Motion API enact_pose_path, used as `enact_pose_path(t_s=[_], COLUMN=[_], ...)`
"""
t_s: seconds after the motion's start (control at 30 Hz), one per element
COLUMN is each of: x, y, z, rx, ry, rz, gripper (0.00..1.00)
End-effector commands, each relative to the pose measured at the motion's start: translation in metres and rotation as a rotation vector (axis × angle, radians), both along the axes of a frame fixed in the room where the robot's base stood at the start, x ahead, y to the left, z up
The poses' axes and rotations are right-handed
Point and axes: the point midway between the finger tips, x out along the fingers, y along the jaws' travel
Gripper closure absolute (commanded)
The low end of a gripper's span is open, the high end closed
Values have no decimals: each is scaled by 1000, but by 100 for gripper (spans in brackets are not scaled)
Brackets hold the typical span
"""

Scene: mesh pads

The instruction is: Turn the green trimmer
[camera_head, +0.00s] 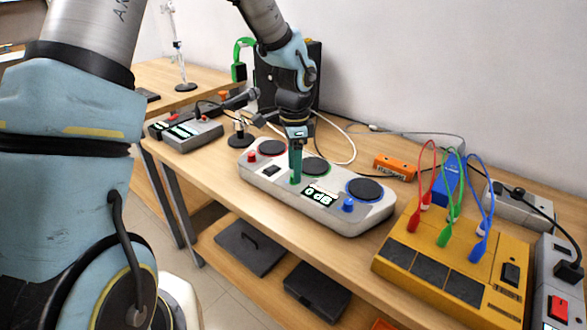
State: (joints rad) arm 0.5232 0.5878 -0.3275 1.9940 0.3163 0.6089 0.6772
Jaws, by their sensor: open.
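A light grey control box (350,221) lies on the wooden table, with several round dark mesh pads ringed in colour. A red knob (252,156) is at its left end and a blue knob (348,204) is near its right end. A small green part, seemingly the green trimmer (293,181), shows at the foot of my gripper, in front of the green-ringed pad (315,166). My gripper (295,172) points down over that spot, open. Its fingers hide most of the trimmer, and I cannot tell whether they touch it.
A yellow box (395,262) with red, green and blue cables stands at the right. A grey device (186,134) and a microphone stand (239,135) are at the left. An orange block (394,168) lies behind the control box. Dark cases lie on the lower shelf (215,262).

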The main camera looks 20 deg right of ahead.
Motion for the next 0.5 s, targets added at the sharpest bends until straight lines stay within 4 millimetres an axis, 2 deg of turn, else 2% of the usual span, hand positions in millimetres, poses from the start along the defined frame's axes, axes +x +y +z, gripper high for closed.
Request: enact_pose_path(t_s=[0.2,0.47,0.5], x=[0,0,0], y=[0,0,0], z=[-15,-16,-16], rx=[1,0,0], ry=[0,-1,-1], rz=[-2,0,0], gripper=[41,41,44])
